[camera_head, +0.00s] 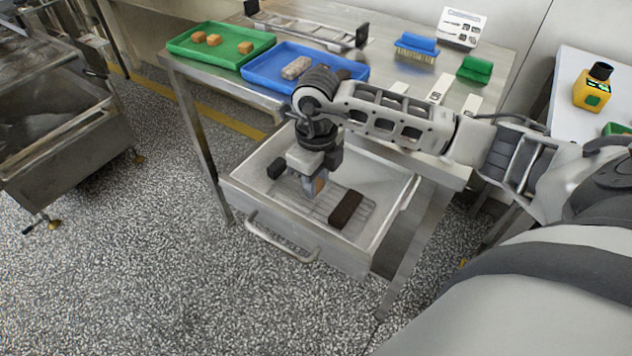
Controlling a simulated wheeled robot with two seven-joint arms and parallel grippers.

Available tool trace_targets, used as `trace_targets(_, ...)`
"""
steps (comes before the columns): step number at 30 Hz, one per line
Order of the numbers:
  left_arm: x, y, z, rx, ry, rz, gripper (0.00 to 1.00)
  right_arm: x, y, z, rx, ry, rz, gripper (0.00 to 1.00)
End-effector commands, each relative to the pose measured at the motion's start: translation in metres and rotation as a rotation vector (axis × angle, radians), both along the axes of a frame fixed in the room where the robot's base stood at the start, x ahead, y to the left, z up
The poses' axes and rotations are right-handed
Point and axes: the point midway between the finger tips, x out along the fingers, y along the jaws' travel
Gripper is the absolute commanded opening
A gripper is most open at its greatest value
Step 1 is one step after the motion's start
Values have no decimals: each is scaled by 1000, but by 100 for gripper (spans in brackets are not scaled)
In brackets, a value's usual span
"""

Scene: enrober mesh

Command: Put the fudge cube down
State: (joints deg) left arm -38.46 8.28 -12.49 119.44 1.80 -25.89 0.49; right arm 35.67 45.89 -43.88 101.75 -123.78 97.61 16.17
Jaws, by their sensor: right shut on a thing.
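My right gripper (314,190) points down into the open drawer, shut on the tan-brown fudge cube (321,183). Only a small side of the cube shows between the fingers. The cube is over or at the wire rack (322,208) in the drawer (375,183); I cannot tell whether it touches the wires. A dark brown bar (345,207) lies on the rack just right of the gripper. My left gripper is not in view.
A small dark block (276,167) is in the drawer's left part.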

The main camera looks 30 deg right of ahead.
Motion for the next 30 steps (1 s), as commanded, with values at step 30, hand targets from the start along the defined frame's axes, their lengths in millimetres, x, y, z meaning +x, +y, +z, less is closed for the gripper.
trace_targets(30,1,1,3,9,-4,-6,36,1,1,-11,1,-3,2,52)
